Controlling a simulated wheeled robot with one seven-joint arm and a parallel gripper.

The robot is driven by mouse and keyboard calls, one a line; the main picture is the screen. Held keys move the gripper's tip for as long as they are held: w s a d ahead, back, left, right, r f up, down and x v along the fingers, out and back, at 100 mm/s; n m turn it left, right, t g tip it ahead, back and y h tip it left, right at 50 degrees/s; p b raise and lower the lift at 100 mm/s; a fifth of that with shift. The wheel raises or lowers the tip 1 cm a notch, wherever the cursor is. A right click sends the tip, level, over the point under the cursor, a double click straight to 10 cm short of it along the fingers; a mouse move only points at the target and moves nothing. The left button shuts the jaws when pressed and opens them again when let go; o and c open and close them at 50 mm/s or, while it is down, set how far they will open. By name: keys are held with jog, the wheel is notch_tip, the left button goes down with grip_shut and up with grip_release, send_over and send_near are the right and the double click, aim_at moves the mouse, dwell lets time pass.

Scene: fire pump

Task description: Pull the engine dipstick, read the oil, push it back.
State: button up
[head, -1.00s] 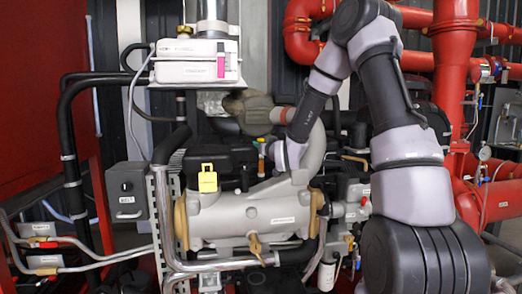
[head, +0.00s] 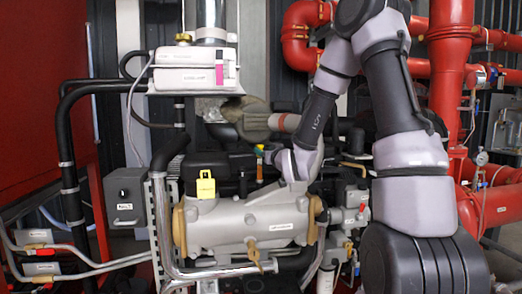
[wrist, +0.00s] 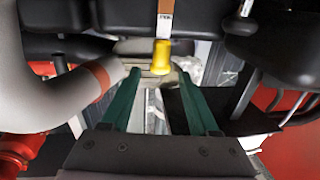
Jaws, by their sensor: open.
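In the wrist view a yellow knob-like handle (wrist: 161,57), which looks like the dipstick's, hangs below a pale and brown tag (wrist: 165,12). My gripper (wrist: 160,76) is open, with its two green fingers on either side of the picture's middle. The handle appears between and just beyond the fingertips; I cannot tell whether they touch it. In the head view my gripper (head: 270,156) reaches in behind the grey cylinder, its fingers mostly hidden by my wrist. A small yellow-orange piece (head: 259,150) shows beside it. No oil level is visible.
A grey cylinder (head: 225,222) lies across the engine's front, with a yellow cap-like part (head: 206,184) at its left. A pale pipe with a red-brown band (wrist: 96,78) runs close to the left finger. Black engine parts (wrist: 268,45) crowd the right.

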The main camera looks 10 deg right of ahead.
jog(key=shift+s+d, duration=0.2)
jog(key=shift+s, duration=0.95)
jog(key=shift+s+d, duration=0.15)
jog(key=shift+s, duration=0.95)
jog(key=s+d+r+m+g+h, duration=0.1)
jog(key=s+d+r+m+g, duration=0.15)
jog(key=s, duration=0.25)
jog(key=s+d+r+m+g+h, duration=0.1)
jog(key=s+d+r+g+h, duration=0.15)
jog(key=s, duration=0.35)
jog(key=s+r+m+g+y, duration=0.2)
jog(key=s+g, duration=0.3)
jog(key=s, duration=1.4)
jog(key=shift+a+r+g+y, duration=0.3)
jog(key=shift+a+y, duration=0.05)
jog(key=shift+a, duration=0.1)
jog(key=shift+w+m, duration=0.1)
jog(key=shift+m, duration=0.15)
